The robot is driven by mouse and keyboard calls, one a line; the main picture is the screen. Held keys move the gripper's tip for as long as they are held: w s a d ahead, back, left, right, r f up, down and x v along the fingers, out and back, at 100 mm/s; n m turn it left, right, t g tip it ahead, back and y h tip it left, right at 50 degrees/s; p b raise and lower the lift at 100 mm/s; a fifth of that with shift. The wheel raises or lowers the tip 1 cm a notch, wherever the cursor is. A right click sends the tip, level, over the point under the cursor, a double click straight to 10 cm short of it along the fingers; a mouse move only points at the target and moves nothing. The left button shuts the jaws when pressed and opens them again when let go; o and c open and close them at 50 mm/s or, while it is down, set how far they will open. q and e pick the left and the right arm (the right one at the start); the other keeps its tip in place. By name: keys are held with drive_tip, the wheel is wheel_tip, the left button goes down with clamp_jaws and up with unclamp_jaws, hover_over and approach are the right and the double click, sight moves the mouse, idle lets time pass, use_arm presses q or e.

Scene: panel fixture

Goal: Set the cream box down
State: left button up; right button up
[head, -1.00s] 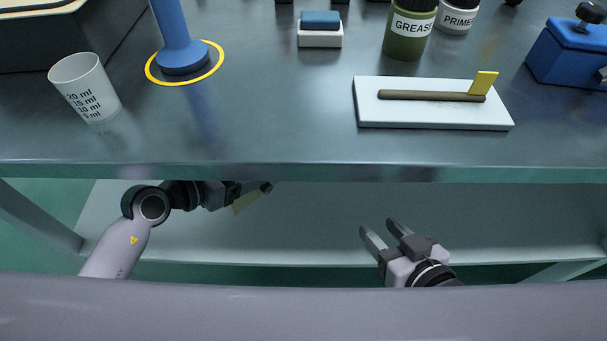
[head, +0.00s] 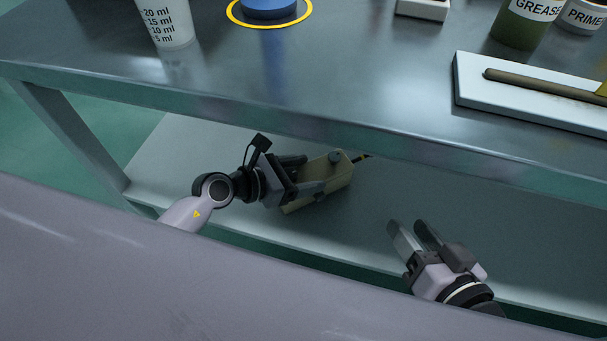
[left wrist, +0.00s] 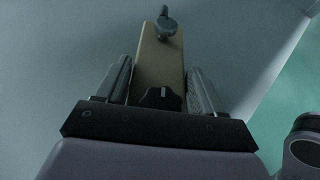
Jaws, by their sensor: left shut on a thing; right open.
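The cream box (head: 336,176) is a long block with a grey knob on its top and a dark lead at its far end. It is below the worktop edge, over the lower shelf (head: 375,215); I cannot tell whether it touches the shelf. My left gripper (head: 303,178) is shut on its near end. In the left wrist view the cream box (left wrist: 160,65) lies between the two fingers, with a black dial near the palm and a grey knob at the far end. My right gripper (head: 411,232) is open and empty, to the right of the box.
The worktop (head: 330,75) overhangs the shelf. On it are a measuring cup (head: 166,22), a blue post base (head: 268,8) in a yellow ring, a green grease jar (head: 520,25) and a white tray (head: 470,83) with a brown rod. The shelf around the box looks clear.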

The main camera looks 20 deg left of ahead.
use_arm(q)
drive_tip(key=shift+r, duration=0.1)
drive_tip(key=o, duration=1)
drive_tip(key=shift+f, duration=0.2)
drive_tip(key=o, duration=0.4)
